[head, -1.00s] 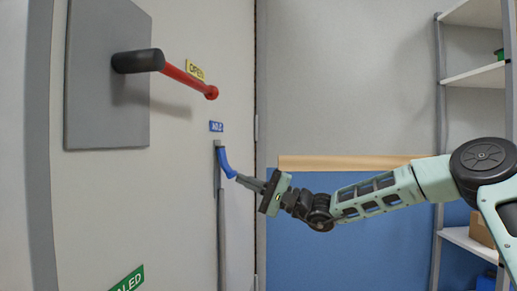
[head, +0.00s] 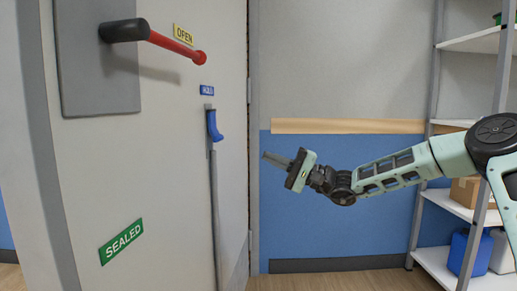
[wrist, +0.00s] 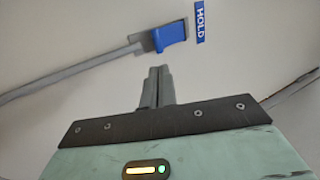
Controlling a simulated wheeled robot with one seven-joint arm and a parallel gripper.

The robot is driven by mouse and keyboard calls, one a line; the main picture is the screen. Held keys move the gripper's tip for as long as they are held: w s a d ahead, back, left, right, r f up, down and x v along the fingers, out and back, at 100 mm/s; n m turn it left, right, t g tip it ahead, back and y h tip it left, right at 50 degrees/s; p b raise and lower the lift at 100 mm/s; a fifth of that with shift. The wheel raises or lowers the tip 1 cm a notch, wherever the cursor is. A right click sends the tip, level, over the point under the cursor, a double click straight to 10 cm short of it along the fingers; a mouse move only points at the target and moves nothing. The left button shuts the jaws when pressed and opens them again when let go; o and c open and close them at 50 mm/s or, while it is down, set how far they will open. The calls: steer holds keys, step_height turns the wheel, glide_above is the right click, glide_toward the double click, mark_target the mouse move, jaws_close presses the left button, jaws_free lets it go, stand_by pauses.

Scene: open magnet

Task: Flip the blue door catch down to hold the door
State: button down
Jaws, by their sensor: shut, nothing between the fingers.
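The blue door catch (head: 214,126) lies close along the top of a grey vertical strip on the pale door (head: 165,165), its free end hanging down. In the wrist view the blue catch (wrist: 170,36) sits at the end of the grey strip, just beyond my fingertips. My gripper (head: 266,157) is to the right of the catch and apart from it. Its fingers are together and empty. They also show closed in the wrist view (wrist: 158,72).
A blue HOLD label (head: 207,90) is above the catch. A red lever (head: 175,45) sticks out from a grey plate (head: 75,80), near a yellow OPEN label (head: 183,33). A green SEALED sign (head: 121,241) is low on the door. Shelves (head: 470,209) stand at right.

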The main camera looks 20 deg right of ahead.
steer(key=shift+v, duration=1.65)
steer(key=shift+f, duration=0.1)
steer(key=s+a+f+n+g+h, duration=0.25)
steer(key=s+a+f+g, duration=0.3)
steer(key=s+a, duration=0.35)
steer(key=s+a+f+n+g+h, duration=0.2)
steer(key=s+a+f+n+g, duration=0.2)
steer(key=s+a+g, duration=0.5)
steer(key=s+a+f+n+h, duration=0.1)
steer(key=s+f+n+h, duration=0.1)
steer(key=s+f+h, duration=0.3)
steer(key=s+n+h, duration=0.1)
steer(key=s+h, duration=0.2)
steer(key=s, duration=0.4)
steer(key=s+a+f+n+h, duration=0.1)
steer(key=s+f+n+h, duration=0.15)
steer(key=s, duration=0.25)
steer(key=s+d+r+n+t+h+p, duration=0.1)
steer(key=s+d+t+h, duration=0.3)
steer(key=s+d, duration=0.1)
step_height(320, 180, up, 35)
steer(key=p, duration=3.5)
steer(key=shift+s, duration=0.2)
